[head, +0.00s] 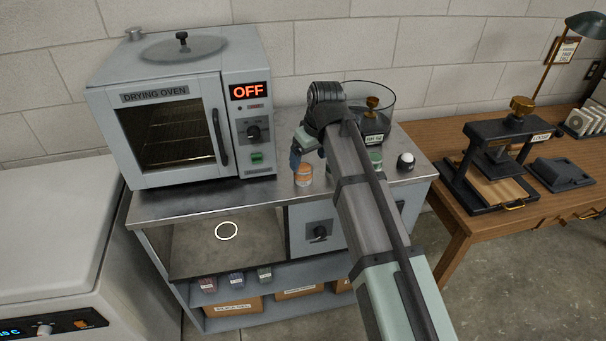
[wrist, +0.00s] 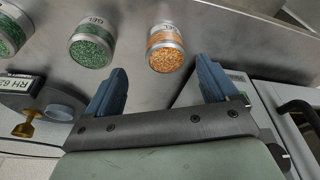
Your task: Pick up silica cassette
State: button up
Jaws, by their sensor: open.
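An orange silica cassette (head: 303,175), a short clear canister of orange beads with a pale band, stands on the steel bench top. In the wrist view the orange cassette (wrist: 165,50) lies just beyond the gap between my fingertips, apart from both. A green-bead cassette (wrist: 92,46) marked GEL is to its left, and another green one (wrist: 10,36) is cut by the left edge. In the head view the green ones are mostly hidden behind my arm. My gripper (wrist: 161,66) is open and empty, its blue fingers on either side of the orange cassette's line.
The drying oven (head: 180,105), reading OFF, stands left, door closed. A glass desiccator (head: 372,112) with a brass knob stands behind my arm. The front left bench top is clear.

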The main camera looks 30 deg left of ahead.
aim_at(303, 167)
jog(key=shift+s+a+x, duration=0.15)
jog(key=shift+x, duration=0.9)
jog(key=shift+s+a+x, duration=0.15)
jog(key=shift+x, duration=0.9)
jog(key=shift+w+a+f, duration=0.1)
jog(key=shift+a+f, duration=0.05)
jog(key=shift+f, duration=0.4)
jog(key=shift+c, duration=0.4)
jog(key=c, duration=1.1)
